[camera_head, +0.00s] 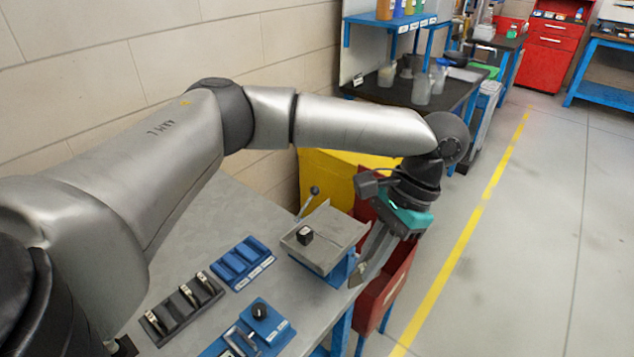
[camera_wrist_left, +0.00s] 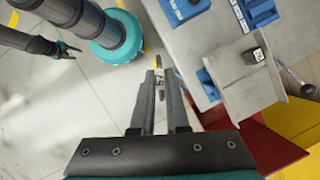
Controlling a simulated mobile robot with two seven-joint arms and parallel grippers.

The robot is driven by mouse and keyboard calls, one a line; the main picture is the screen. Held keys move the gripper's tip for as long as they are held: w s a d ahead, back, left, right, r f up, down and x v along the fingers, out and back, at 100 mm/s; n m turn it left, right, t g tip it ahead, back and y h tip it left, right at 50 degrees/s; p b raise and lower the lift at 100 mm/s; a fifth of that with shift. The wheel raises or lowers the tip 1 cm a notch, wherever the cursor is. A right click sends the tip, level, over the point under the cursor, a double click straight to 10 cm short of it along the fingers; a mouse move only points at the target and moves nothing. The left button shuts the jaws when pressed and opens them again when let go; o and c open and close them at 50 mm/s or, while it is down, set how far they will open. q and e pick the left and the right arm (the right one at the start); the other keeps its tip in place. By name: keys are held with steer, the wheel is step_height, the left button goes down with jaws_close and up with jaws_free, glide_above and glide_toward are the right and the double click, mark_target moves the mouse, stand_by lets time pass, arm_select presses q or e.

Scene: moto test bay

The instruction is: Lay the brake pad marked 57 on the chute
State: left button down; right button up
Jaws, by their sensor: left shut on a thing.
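My left gripper (camera_head: 357,280) is shut on a small grey brake pad, held near its fingertips beyond the table's front edge. In the left wrist view the pad (camera_wrist_left: 159,86) sits between the long fingers (camera_wrist_left: 160,72); its dark marking is too small to read surely. The chute seems to be the grey sheet-metal tray (camera_head: 338,232) on a blue stand, also in the left wrist view (camera_wrist_left: 240,102). A black block (camera_head: 304,236) with a pale label stands on it. The gripper is beside the tray, apart from it.
A dark rack (camera_head: 178,321) with several metal pieces, a blue slotted rack (camera_head: 240,268) and a blue fixture with a black knob (camera_head: 260,311) stand on the grey table (camera_head: 225,215). A lever (camera_head: 309,198) rises behind the tray. Red (camera_head: 395,277) and yellow (camera_head: 322,172) bins adjoin the table.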

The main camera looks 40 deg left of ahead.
arm_select(q)
steer(key=w+a+m+t+p, duration=0.3)
steer(key=a+m+p, duration=0.3)
steer(key=m, duration=0.7)
steer(key=w+a+m+t+h+p, duration=0.1)
steer(key=w+a+m+t+p, duration=0.3)
steer(key=m, duration=1)
steer(key=a+t+p, duration=0.1)
steer(key=a+p, duration=0.1)
steer(key=p, duration=0.1)
steer(key=shift+w+a+r+p, duration=0.2)
steer(key=shift+w+a+p, duration=0.05)
steer(key=shift+a+p, duration=0.1)
step_height(320, 180, down, 4)
steer(key=b, duration=0.5)
steer(key=shift+f+b, duration=0.55)
steer(key=shift+f, duration=0.6)
steer(key=shift+w+r+p, duration=0.1)
steer(key=shift+w+p, duration=0.05)
steer(key=shift+p, duration=0.35)
steer(key=shift+f, duration=1.1)
